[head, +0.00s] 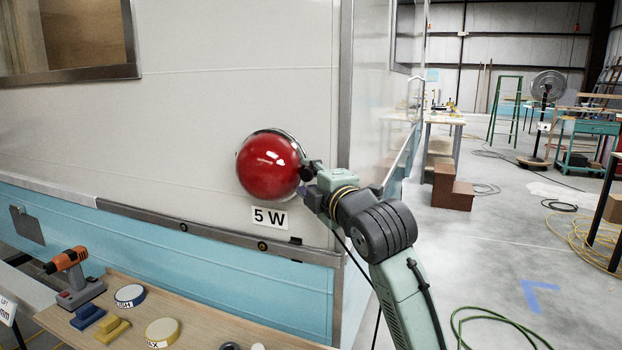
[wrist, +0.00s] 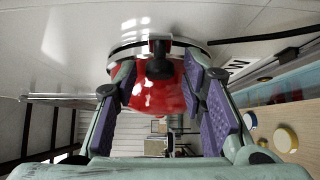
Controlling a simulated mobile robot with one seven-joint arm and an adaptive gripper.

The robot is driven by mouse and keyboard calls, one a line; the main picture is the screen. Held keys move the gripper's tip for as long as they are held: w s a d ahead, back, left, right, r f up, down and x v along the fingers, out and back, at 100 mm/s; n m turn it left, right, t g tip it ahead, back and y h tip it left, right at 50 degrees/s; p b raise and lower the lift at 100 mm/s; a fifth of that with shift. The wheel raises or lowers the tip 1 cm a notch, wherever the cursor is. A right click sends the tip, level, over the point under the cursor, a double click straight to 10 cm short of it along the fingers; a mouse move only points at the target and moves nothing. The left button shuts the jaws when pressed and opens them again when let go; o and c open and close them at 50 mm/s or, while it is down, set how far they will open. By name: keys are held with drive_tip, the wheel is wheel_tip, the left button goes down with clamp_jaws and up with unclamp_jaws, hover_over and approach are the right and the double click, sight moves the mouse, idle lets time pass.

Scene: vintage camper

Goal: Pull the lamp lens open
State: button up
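The lamp lens (head: 268,168) is a glossy red dome on the camper wall, with a chrome rim (head: 290,137) behind it. In the wrist view the red lens (wrist: 170,97) lies ahead, beyond my fingers, under the bright rim (wrist: 125,50). A dark tab (wrist: 160,62) stands at the lens edge, between my fingertips. My gripper (head: 314,172) is at the right edge of the lens. In the wrist view my gripper (wrist: 160,80) is open, its purple-padded fingers apart on both sides of the tab. The lens looks seated against the rim; any small gap is hidden.
A "5 W" label (head: 269,218) is below the lens. A metal trim rail (head: 220,232) runs along the wall. A wooden bench (head: 205,325) at lower left holds an orange drill (head: 68,262) and round tins (head: 162,332). Floor to the right is open, with a green hose (head: 500,318).

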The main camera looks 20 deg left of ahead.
clamp_jaws()
idle(0.6)
